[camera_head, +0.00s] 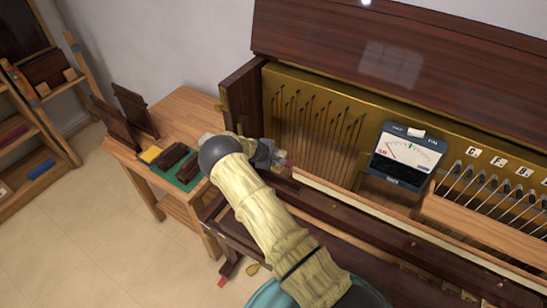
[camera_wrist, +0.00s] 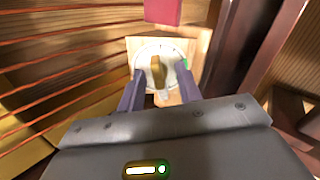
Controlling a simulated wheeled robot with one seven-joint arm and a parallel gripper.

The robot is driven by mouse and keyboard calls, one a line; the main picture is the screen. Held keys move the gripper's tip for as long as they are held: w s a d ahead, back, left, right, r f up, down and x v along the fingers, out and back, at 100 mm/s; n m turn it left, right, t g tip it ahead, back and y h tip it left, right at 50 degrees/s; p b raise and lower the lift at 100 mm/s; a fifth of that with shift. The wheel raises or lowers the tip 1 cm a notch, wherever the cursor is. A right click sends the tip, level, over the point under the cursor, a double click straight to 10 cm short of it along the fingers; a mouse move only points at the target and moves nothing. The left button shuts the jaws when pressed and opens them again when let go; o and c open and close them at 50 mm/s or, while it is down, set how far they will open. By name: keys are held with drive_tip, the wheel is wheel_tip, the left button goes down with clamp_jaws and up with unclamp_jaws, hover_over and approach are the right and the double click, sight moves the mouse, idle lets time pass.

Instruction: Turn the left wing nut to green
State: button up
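In the wrist view, a brass wing nut (camera_wrist: 157,70) sits upright in the picture on a round white dial (camera_wrist: 143,58) fixed to a pale wooden plate. A green mark (camera_wrist: 186,63) shows at the dial's right edge, partly beside my right finger. My gripper (camera_wrist: 159,78) is open, with its two dark fingers apart on either side of the nut's lower part. I cannot tell whether they touch it. In the head view, my gripper (camera_head: 268,155) is at the left end of the piano's opening, and my arm and the piano hide the nut there.
A red block (camera_wrist: 163,11) is just beyond the dial. A gauge (camera_head: 407,155) stands on the piano, right of my gripper. A wooden workbench (camera_head: 190,105) at left holds a green mat (camera_head: 187,181), a yellow block (camera_head: 151,154) and dark wooden pieces. Dark piano wood is close at right in the wrist view.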

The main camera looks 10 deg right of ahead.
drive_tip(key=shift+s+a+r, duration=0.25)
drive_tip(key=shift+r, duration=0.15)
drive_tip(key=shift+c, duration=0.4)
drive_tip(key=c, duration=0.7)
drive_tip(key=shift+o, duration=0.2)
